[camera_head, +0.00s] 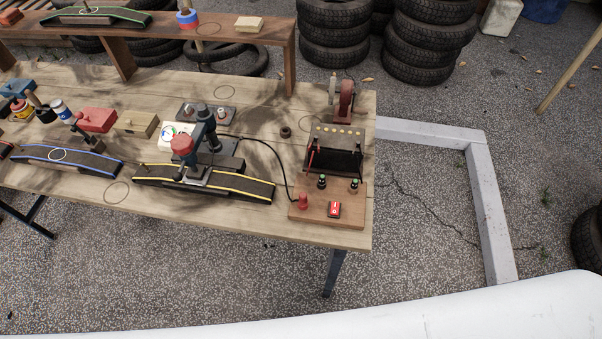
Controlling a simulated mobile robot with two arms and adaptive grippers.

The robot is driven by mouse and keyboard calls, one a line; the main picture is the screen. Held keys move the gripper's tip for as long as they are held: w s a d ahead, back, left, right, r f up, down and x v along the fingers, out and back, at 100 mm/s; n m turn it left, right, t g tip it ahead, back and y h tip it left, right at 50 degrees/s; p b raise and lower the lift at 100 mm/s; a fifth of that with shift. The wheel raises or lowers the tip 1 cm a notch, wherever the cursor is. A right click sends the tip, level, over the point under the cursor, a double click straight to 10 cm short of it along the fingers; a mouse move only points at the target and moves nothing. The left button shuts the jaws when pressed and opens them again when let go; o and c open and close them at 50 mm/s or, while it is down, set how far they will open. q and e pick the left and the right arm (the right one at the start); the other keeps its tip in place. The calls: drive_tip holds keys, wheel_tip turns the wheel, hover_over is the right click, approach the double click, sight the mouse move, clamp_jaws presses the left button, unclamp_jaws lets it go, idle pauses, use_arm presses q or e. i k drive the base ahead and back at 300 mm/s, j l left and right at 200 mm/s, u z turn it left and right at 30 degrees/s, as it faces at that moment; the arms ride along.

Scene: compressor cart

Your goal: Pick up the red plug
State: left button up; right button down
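A small upright red plug-like piece (303,202) stands at the left end of the wooden board (348,220), near the table's front right corner. A black cable (272,149) curves from the dark machine with a red knob (182,146) down to beside this piece. A red rocker switch (334,209) sits to its right on the same board. Two dark terminals with greenish tops (322,181) stand behind on the board. Neither of my grippers shows in the head view.
The dark box (334,150) behind the board has a thin red lead at its left side. Yellow-edged ramps (245,186) lie left of the board. The raised wooden shelf (230,37) stands along the back. Stacked tyres (428,40) and a pale floor frame (488,200) are beyond the table.

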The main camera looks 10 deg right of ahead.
sight(302, 201)
drive_tip(key=l+u, duration=0.4)
drive_tip(key=k+l+u, duration=0.15)
drive_tip(key=l+u, duration=0.25)
drive_tip(key=k+l+u, duration=0.15)
drive_tip(key=l+u, duration=0.25)
drive_tip(key=j, duration=0.1)
